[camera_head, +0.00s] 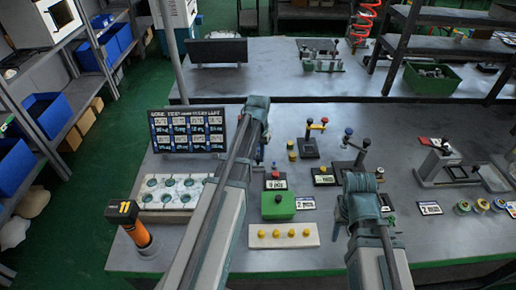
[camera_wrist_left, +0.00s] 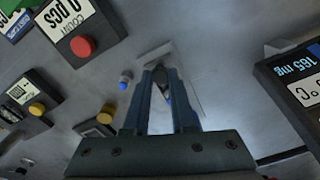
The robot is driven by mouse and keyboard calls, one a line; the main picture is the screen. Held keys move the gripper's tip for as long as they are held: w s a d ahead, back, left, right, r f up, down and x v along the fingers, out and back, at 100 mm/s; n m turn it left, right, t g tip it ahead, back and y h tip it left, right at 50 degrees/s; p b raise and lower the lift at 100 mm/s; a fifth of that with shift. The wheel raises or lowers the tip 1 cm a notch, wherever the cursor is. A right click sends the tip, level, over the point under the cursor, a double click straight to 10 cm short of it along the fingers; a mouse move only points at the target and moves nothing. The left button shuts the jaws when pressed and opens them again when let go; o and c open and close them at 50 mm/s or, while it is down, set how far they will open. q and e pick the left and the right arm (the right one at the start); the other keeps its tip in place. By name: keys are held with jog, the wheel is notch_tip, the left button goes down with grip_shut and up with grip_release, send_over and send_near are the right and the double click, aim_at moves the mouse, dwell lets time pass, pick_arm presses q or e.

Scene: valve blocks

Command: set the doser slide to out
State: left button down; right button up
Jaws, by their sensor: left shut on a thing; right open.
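My left gripper (camera_wrist_left: 162,75) is shut on a small dark piece with a blue part (camera_wrist_left: 167,98), seen between its fingers in the left wrist view. That piece sits over a pale grey plate (camera_wrist_left: 188,82); I take it to be the doser slide, but its in or out setting cannot be read. A small blue knob (camera_wrist_left: 123,84) stands just left of the fingers. In the head view my left arm hides most of this spot. My right gripper (camera_head: 362,208) is open at the front right of the bench, apart from the slide.
A counter box with a red button (camera_wrist_left: 82,46) stands close to the left gripper, as does a dark display board (camera_head: 187,131). A green block (camera_head: 278,205) and a strip with yellow knobs (camera_head: 283,235) lie nearer the front. Valve stands (camera_head: 309,148) rise between the arms.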

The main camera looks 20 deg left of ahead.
pick_arm(q)
jog(key=shift+s+d, duration=0.3)
jog(key=shift+s, duration=0.4)
jog(key=c, duration=0.7)
grip_release()
jog(key=shift+c, duration=0.2)
jog(key=shift+w+r, duration=0.1)
jog(key=shift+r, duration=0.05)
pick_arm(e)
jog(key=shift+r, duration=0.15)
pick_arm(q)
jog(key=shift+r+p, duration=0.55)
jog(key=shift+p, duration=0.15)
pick_arm(e)
jog(key=shift+r, duration=0.55)
pick_arm(q)
notch_tip(320, 180, up, 12)
jog(key=p, duration=1.2)
jog(key=shift+r, duration=0.25)
pick_arm(e)
notch_tip(320, 180, up, 12)
jog(key=shift+r, duration=0.25)
